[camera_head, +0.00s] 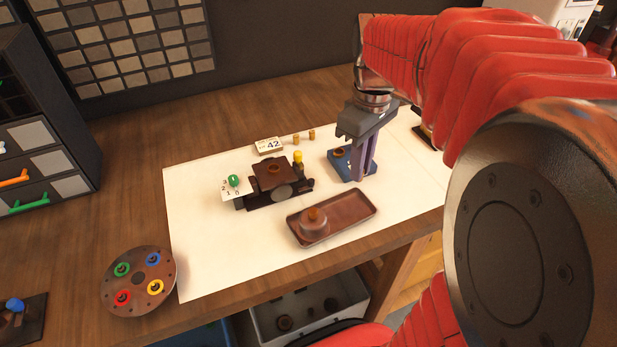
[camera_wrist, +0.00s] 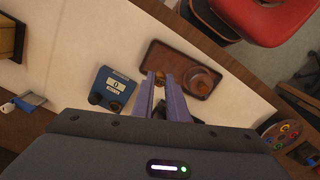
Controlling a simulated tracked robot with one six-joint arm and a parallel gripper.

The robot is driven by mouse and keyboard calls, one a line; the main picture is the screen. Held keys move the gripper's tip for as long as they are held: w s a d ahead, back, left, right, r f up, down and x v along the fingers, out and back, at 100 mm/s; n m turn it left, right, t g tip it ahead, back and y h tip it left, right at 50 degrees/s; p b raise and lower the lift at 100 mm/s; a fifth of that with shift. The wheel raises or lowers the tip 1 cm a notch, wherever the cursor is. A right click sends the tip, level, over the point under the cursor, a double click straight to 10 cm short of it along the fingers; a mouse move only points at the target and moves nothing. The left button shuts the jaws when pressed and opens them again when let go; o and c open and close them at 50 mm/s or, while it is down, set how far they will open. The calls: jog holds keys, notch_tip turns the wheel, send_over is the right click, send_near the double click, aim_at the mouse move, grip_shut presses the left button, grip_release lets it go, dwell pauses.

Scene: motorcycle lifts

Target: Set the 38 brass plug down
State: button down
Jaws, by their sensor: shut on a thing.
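My gripper (camera_wrist: 161,80) is shut on a small brass plug (camera_wrist: 159,77) at its fingertips. No number can be read on the plug. In the head view my gripper (camera_head: 361,177) points down beside the blue box, and its fingers hide the plug there. In the wrist view the plug appears over the left part of the brown tray; I cannot tell its height. The brown tray (camera_head: 352,206) lies on the white mat in front of my gripper. A round brown piece with a brass-coloured top (camera_head: 313,219) stands at the tray's left end.
The blue box (camera_wrist: 101,98) with a small display stands close by my gripper. A dark fixture (camera_head: 272,182) with green and yellow knobs stands left. The mat's front left (camera_head: 215,250) is clear.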

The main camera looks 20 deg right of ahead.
send_over(353, 209)
jog(key=shift+f, duration=3.1)
jog(key=shift+f, duration=1.9)
jog(key=c, duration=1.7)
grip_release()
jog(key=shift+f, duration=0.1)
jog(key=shift+c, duration=0.2)
